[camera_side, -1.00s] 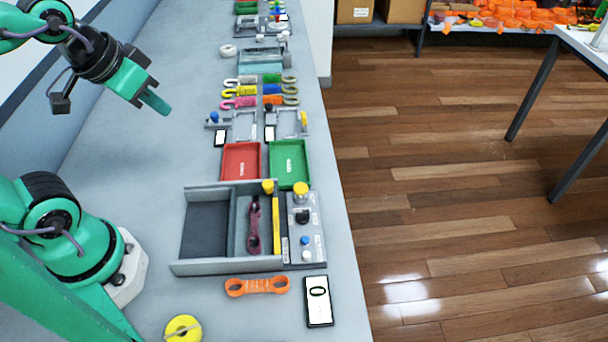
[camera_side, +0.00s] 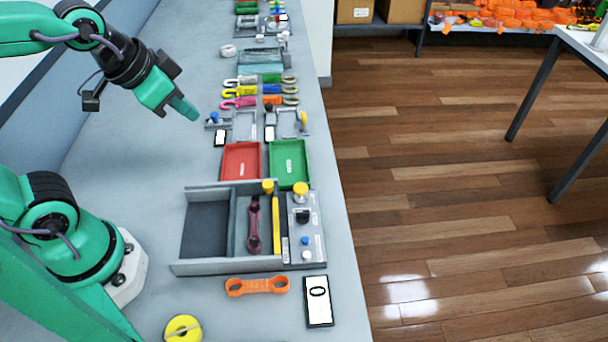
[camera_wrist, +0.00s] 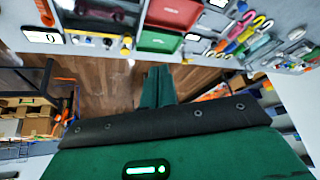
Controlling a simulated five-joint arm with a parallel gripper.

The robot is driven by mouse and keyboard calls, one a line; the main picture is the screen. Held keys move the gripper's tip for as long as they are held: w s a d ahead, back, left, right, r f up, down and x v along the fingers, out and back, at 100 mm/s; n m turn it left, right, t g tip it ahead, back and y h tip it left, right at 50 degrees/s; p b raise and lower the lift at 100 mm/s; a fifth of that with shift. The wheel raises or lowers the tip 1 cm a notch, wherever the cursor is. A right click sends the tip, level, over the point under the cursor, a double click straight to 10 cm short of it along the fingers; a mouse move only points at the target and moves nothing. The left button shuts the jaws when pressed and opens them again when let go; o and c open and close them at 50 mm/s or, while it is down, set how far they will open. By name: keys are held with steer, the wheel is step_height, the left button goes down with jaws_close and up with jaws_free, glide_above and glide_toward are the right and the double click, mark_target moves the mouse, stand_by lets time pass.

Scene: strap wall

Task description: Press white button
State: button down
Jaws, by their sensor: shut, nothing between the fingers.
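The white button (camera_side: 307,255) is a small round knob at the near end of the grey control panel (camera_side: 316,262), just below a blue button (camera_side: 304,240). A black knob (camera_side: 303,216) and a yellow knob (camera_side: 300,188) sit farther up the same panel. My gripper (camera_side: 191,112) is shut and empty, raised above the bench well up and left of the panel. Its closed green fingers also show in the wrist view (camera_wrist: 158,88). I cannot make out the white button in the wrist view.
Left of the panel is a grey tray (camera_side: 222,267) with a purple wrench (camera_side: 253,225) and a yellow bar (camera_side: 276,225). Red (camera_side: 241,162) and green (camera_side: 289,163) trays lie behind. An orange wrench (camera_side: 257,286) and a phone-like display (camera_side: 318,301) lie in front.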

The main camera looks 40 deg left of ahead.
steer(key=w+d+f+m+h, duration=0.1)
steer(key=w+d+f+m, duration=0.1)
steer(key=d+m, duration=0.25)
steer(key=w+d+f+m+h, duration=0.1)
steer(key=w+d+f+m, duration=0.15)
steer(key=d, duration=0.35)
steer(key=m+h, duration=0.2)
steer(key=m, duration=0.5)
glide_above(303, 254)
step_height(303, 254, down, 6)
steer(key=shift+g, duration=0.3)
steer(key=shift+f, duration=0.25)
steer(key=shift+f, duration=4.2)
steer(key=shift+f, duration=0.2)
steer(key=shift+f, duration=0.25)
